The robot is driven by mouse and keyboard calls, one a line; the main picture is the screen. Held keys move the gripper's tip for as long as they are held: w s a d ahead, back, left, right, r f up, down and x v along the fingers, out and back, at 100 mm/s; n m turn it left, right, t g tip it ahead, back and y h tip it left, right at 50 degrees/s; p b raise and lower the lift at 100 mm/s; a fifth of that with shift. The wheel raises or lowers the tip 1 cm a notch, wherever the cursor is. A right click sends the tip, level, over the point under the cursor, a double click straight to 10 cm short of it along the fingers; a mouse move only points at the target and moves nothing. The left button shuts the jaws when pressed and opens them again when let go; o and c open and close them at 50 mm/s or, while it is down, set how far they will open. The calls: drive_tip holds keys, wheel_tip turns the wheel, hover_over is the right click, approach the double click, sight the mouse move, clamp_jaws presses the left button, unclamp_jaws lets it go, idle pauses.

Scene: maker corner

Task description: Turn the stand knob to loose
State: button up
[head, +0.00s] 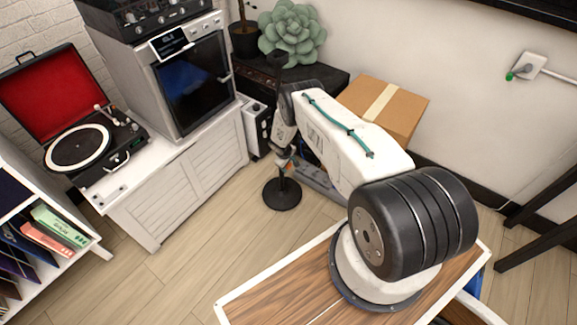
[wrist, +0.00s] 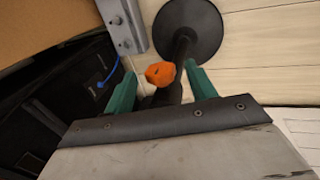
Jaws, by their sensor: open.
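The stand has a round black base (head: 282,194) on the wooden floor and a thin dark pole. In the wrist view its base (wrist: 188,32) is at the top, with the pole (wrist: 181,52) running down toward my gripper. The orange stand knob (wrist: 160,74) is on the pole, in the middle of the wrist view. My gripper (wrist: 160,70) is open, with one green finger on each side of the knob. Gaps show between the knob and both fingers.
A grey metal bar (wrist: 122,24) lies on the floor beside the base. A cardboard box (head: 392,103), a dark cabinet (head: 318,80) and a white cabinet (head: 190,185) stand around it. A blue cable (wrist: 108,75) shows at left in the wrist view. Floor left of the base is clear.

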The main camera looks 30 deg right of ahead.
drive_tip(key=shift+d+f, duration=0.2)
drive_tip(key=shift+f, duration=0.5)
drive_tip(key=c, duration=1)
drive_tip(key=shift+a+h, duration=0.1)
drive_tip(key=shift+h, duration=0.3)
drive_tip(key=shift+s+a+f+t+h, duration=0.15)
drive_tip(key=shift+t+h, duration=0.3)
drive_tip(key=shift+h, duration=0.6)
drive_tip(key=shift+w+a+f+t+h, duration=0.15)
drive_tip(key=shift+t+h, duration=0.3)
drive_tip(key=shift+h, duration=0.6)
drive_tip(key=shift+s+a+t+h, duration=0.15)
drive_tip(key=shift+t+h, duration=0.55)
drive_tip(key=shift+h, duration=1)
drive_tip(key=o, duration=1)
